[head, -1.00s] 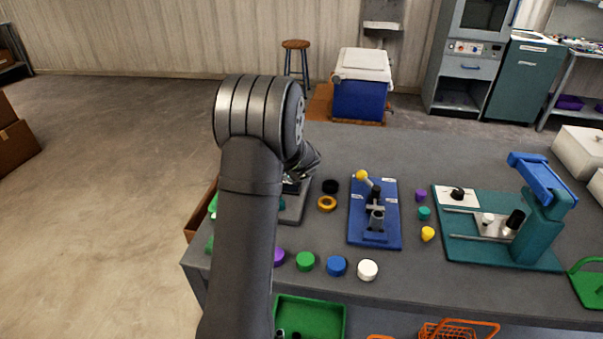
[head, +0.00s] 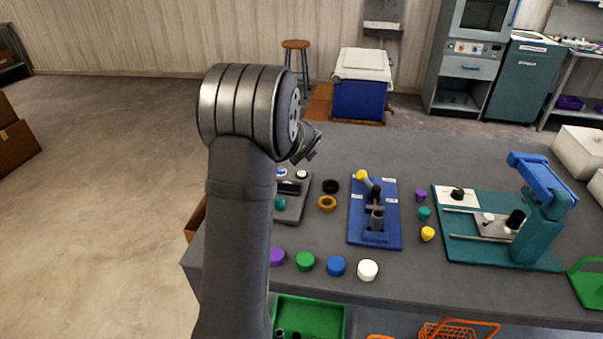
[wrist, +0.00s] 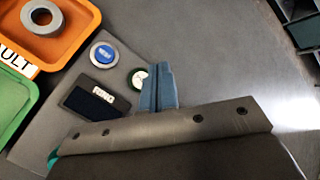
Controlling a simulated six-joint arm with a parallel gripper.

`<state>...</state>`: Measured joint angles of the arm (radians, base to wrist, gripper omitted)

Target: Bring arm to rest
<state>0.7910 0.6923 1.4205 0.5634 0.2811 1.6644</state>
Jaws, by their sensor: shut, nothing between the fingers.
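My arm rises at the left of the head view and bends over the grey table (head: 420,275). Much of my gripper (head: 312,150) is hidden behind my own wrist in the head view. In the wrist view my gripper (wrist: 160,68) has its blue-grey fingers together, with nothing between them. It is raised above the table, over the area of a grey panel (head: 291,212) with a dark display and buttons. In the wrist view the dark display (wrist: 92,103), a blue button (wrist: 104,54) and a white round dial (wrist: 138,78) lie beyond the fingers.
A blue fixture board (head: 360,232) with a yellow-knobbed lever and a teal press (head: 540,225) stand right. Purple, green, blue and white (head: 367,270) caps line the front. Orange (wrist: 70,35) and green (wrist: 12,105) trays show in the wrist view. The table's back middle is clear.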

